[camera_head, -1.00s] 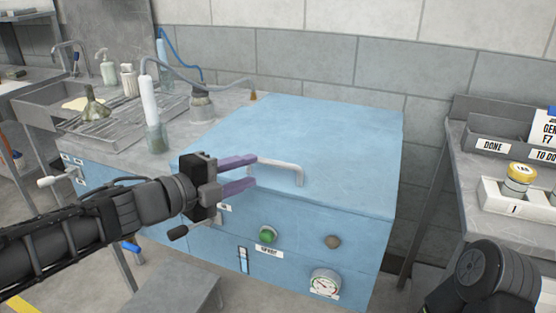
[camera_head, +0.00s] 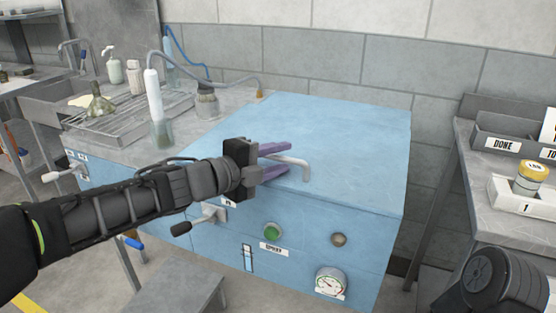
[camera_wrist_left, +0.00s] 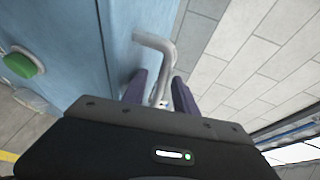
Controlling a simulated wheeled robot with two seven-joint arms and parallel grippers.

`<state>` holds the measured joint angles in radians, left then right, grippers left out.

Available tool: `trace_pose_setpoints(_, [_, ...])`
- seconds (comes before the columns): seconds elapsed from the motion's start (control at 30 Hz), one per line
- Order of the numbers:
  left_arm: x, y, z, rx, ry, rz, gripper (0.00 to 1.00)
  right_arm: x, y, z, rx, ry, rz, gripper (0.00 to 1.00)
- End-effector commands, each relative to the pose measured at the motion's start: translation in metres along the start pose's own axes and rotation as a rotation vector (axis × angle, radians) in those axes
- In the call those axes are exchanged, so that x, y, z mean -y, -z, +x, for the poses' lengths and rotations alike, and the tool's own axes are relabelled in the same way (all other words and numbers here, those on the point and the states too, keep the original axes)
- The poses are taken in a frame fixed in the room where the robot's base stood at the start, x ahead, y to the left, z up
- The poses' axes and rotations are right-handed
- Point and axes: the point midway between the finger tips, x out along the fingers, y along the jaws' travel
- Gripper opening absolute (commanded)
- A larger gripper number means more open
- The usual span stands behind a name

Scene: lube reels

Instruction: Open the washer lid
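The washer is a blue cabinet with a flat blue lid (camera_head: 350,140), which lies closed on top. A grey bent-bar handle (camera_head: 303,165) stands near the lid's front left edge, and the handle also shows in the left wrist view (camera_wrist_left: 163,52). My left gripper (camera_head: 286,158) is at the handle with its purple fingers apart. In the left wrist view, part of the handle lies between the fingers of this gripper (camera_wrist_left: 159,80). I see no clear grip on the bar. My right gripper is out of view.
The washer front has a green button (camera_head: 273,231), a brown knob (camera_head: 339,240) and a gauge (camera_head: 331,281). A sink counter (camera_head: 110,140) with bottles stands left. A grey bench (camera_head: 485,185) with trays stands right, and a block wall (camera_head: 385,65) behind.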

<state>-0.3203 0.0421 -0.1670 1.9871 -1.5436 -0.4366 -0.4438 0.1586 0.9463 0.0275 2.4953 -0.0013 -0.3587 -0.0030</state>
Motion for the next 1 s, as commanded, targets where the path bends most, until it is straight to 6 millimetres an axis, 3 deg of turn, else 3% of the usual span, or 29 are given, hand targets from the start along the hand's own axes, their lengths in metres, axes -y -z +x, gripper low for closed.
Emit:
trace_pose_setpoints(0.1, [0.0000,-0.0001,-0.0003,0.000,0.000,0.000,0.34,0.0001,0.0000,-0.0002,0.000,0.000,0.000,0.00])
trace_pose_setpoints(0.53, [-0.0002,-0.0002,-0.0005,0.000,0.000,-0.001,0.00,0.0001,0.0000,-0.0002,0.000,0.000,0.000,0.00])
trace_pose_setpoints(1.0, [-0.0005,-0.0003,-0.0006,0.000,-0.001,-0.001,0.00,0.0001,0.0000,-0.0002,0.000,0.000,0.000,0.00])
